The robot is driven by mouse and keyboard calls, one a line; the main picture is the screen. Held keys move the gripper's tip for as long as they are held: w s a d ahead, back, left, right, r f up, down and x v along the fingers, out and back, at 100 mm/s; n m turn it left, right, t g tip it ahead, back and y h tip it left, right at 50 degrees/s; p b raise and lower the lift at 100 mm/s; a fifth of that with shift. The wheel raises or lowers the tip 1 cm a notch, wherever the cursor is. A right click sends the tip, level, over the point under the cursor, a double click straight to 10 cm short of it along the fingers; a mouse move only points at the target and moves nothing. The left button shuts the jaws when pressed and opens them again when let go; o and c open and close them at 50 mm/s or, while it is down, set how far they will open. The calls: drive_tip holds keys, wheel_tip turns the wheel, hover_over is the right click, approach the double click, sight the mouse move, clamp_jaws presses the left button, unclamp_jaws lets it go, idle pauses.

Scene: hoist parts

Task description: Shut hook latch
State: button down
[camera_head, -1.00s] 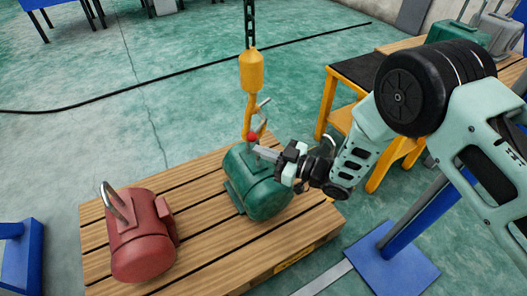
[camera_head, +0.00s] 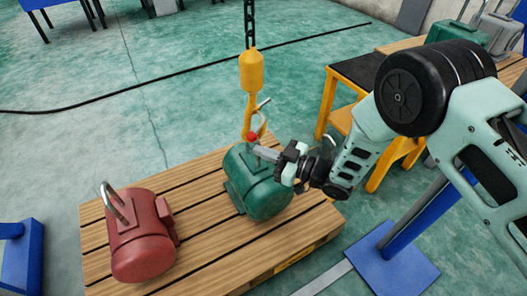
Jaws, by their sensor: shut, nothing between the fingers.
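The yellow hook (camera_head: 248,112) hangs from a chain above the green motor (camera_head: 262,188). A short grey bar (camera_head: 263,103), which looks like the latch, sticks out up and to the right from the hook. A thin pale curved piece (camera_head: 264,121) shows below the bar; I cannot tell whether it is the motor's lifting eye. A small red ball (camera_head: 252,136) sits low at the hook. My gripper (camera_head: 262,152) is shut and empty, with its fingertips just below and right of the ball. I cannot tell whether they touch it. The hook's lower end is partly hidden.
A red motor (camera_head: 140,235) with an upright silver lifting eye stands on the wooden pallet (camera_head: 206,215) to the left. A yellow stand with a dark top (camera_head: 356,71) is behind my arm on the right. The chain (camera_head: 250,22) runs straight up. Open floor lies behind the pallet.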

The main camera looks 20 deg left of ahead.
drive_tip(key=c, duration=1.4)
unclamp_jaws()
drive_tip(key=s+d+p, duration=0.2)
drive_tip(key=s+d, duration=0.1)
drive_tip(key=d, duration=0.8)
drive_tip(key=s+d+p, duration=0.3)
drive_tip(key=d, duration=0.8)
drive_tip(key=shift+s+d, duration=0.15)
drive_tip(key=shift+s, duration=0.05)
drive_tip(key=shift+o, duration=0.3)
